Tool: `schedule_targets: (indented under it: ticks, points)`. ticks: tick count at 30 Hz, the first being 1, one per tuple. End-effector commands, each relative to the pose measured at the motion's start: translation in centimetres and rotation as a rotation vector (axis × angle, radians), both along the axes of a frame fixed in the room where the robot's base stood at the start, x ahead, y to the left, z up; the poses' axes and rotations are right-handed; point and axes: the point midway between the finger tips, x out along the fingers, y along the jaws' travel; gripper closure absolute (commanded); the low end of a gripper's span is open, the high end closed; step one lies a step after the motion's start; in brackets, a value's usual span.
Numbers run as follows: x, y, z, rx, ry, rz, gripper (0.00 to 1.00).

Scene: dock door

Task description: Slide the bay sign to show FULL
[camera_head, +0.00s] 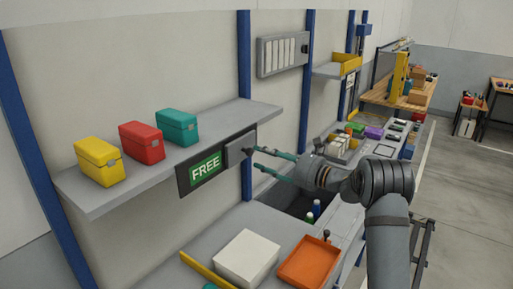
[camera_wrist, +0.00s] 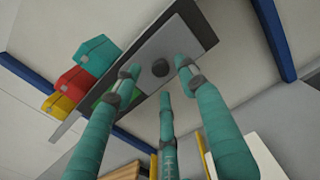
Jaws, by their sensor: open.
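The bay sign (camera_head: 182,188) is a dark plate on the wall under the shelf. Its green panel at the left reads FREE (camera_head: 206,167). A grey sliding cover (camera_head: 237,149) sits over the right part of the sign. In the wrist view the cover (camera_wrist: 180,45) carries a round dark knob (camera_wrist: 160,68). My gripper (camera_head: 255,158) is open and empty, with teal fingers pointing at the cover from the right. In the wrist view its fingertips (camera_wrist: 157,72) appear spread around the knob. I cannot tell if they touch it. The green panel (camera_wrist: 65,103) is partly hidden there by a finger.
A grey shelf (camera_head: 85,194) above the sign holds yellow (camera_head: 100,162), red (camera_head: 142,142) and teal (camera_head: 177,127) boxes. Below are a white box (camera_head: 246,258), an orange tray (camera_head: 309,262) and bottles (camera_head: 312,213). A blue post (camera_head: 244,50) stands behind the shelf.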

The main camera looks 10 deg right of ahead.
Motion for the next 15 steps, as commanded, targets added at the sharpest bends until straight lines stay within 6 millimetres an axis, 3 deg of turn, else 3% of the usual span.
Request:
schedule_targets:
  ticks: [6,15]
  points:
    - [2.1,2.0,0.2,-0.002,0.001,0.001,0.58]
    - [2.6,2.4,-0.1,-0.003,0.000,0.000,0.58]
